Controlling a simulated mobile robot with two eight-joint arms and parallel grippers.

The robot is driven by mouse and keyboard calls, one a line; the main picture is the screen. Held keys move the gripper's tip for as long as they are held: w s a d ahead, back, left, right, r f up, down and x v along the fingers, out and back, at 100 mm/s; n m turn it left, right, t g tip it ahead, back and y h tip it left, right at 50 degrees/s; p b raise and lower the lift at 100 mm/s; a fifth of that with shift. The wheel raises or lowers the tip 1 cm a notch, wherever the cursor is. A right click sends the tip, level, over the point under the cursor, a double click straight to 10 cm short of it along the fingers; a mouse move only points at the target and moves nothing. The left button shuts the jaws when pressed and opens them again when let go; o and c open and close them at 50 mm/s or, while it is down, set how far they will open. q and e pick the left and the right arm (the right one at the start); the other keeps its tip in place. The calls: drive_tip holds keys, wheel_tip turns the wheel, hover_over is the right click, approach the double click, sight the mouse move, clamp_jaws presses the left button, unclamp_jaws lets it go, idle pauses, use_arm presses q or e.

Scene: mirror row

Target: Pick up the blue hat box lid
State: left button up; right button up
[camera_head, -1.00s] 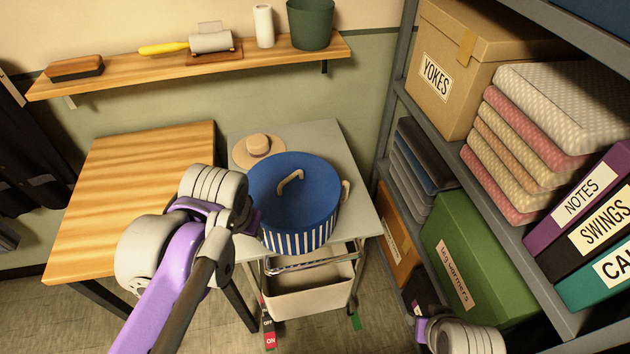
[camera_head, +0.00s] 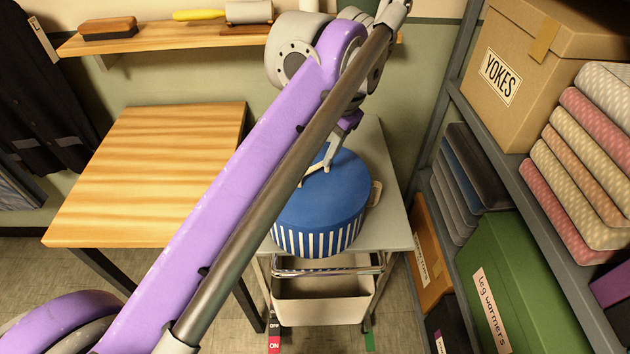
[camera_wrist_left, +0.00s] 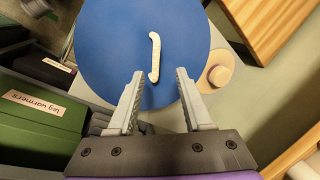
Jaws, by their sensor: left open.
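The blue hat box lid (camera_head: 335,200) sits on the blue-and-white striped hat box (camera_head: 318,240) on the grey cart. Its cream handle (camera_wrist_left: 154,57) stands up from the lid's middle. The lid fills the top of the left wrist view. My left gripper (camera_wrist_left: 160,75) is open above the lid, its two fingers either side of the handle's near end, with nothing held. In the head view my left gripper (camera_head: 328,158) is over the handle, and my arm hides part of the lid and box. I cannot tell whether the fingers touch it. My right gripper is out of view.
A straw hat (camera_wrist_left: 217,72) lies beside the box on the cart top (camera_head: 392,215). A bare wooden table (camera_head: 140,160) stands left. A shelf rack with a green box (camera_head: 515,270) and a YOKES box (camera_head: 535,60) is close on the right. A wall shelf (camera_head: 130,43) runs behind.

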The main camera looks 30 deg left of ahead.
sight(314, 167)
use_arm(q)
drive_tip(key=x, duration=0.2)
drive_tip(key=b+x, duration=0.1)
drive_tip(key=x, duration=0.2)
drive_tip(key=shift+s+d+f, duration=0.15)
drive_tip(key=shift+s+d, duration=0.05)
drive_tip(key=shift+c, duration=0.2)
clamp_jaws()
idle(0.9)
